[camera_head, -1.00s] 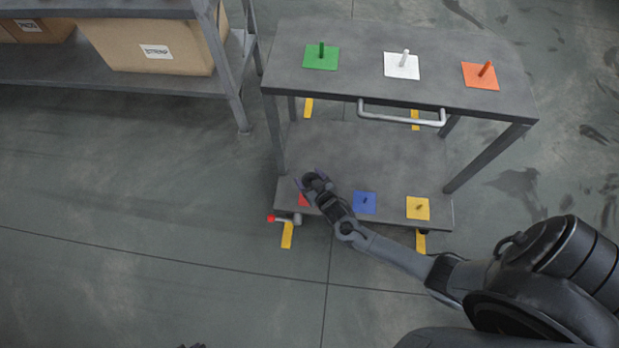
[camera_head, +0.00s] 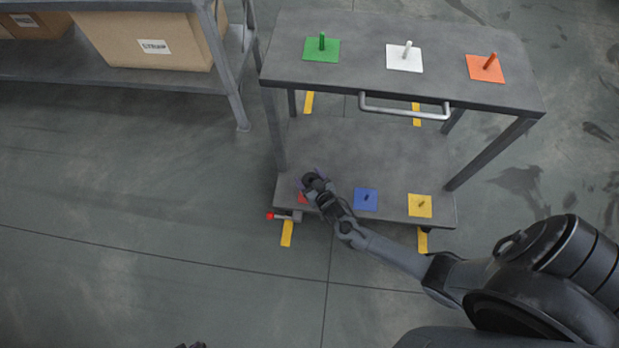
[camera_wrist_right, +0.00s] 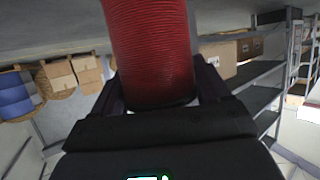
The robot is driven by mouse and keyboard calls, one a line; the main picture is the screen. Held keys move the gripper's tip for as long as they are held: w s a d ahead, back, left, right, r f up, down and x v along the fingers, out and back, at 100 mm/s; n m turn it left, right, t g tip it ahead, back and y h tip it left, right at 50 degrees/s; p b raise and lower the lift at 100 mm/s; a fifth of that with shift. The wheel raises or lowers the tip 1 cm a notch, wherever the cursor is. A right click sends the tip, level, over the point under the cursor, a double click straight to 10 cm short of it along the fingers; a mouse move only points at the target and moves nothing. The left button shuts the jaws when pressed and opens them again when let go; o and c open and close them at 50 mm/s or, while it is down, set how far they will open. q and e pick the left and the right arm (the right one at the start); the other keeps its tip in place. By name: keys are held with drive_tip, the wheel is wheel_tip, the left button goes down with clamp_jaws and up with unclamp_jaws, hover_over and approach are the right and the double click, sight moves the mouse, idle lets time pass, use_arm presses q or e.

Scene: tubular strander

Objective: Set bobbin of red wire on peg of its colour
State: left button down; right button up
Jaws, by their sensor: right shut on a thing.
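The bobbin of red wire (camera_wrist_right: 150,45) fills the upper middle of the right wrist view, between the fingers of my right gripper (camera_wrist_right: 158,88), which is shut on it. In the head view my right gripper (camera_head: 312,183) is over the left front of the cart's lower shelf, at the red square (camera_head: 302,198). The gripper and wrist cover most of that square, and its peg is hidden. I cannot tell whether the bobbin is around the peg or above it. A dark tip at the bottom edge of the head view may be my left gripper (camera_head: 190,346).
The lower shelf (camera_head: 350,150) also has a blue square (camera_head: 366,198) and a yellow square (camera_head: 420,205) with pegs. The top shelf (camera_head: 355,75) overhangs behind, with green (camera_head: 321,50), white (camera_head: 404,58) and orange (camera_head: 485,68) squares and a handle (camera_head: 405,108). Shelving with boxes stands left.

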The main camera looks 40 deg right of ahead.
drive_tip(key=shift+f+b, duration=0.7)
drive_tip(key=shift+f, duration=0.35)
drive_tip(key=o, duration=1.3)
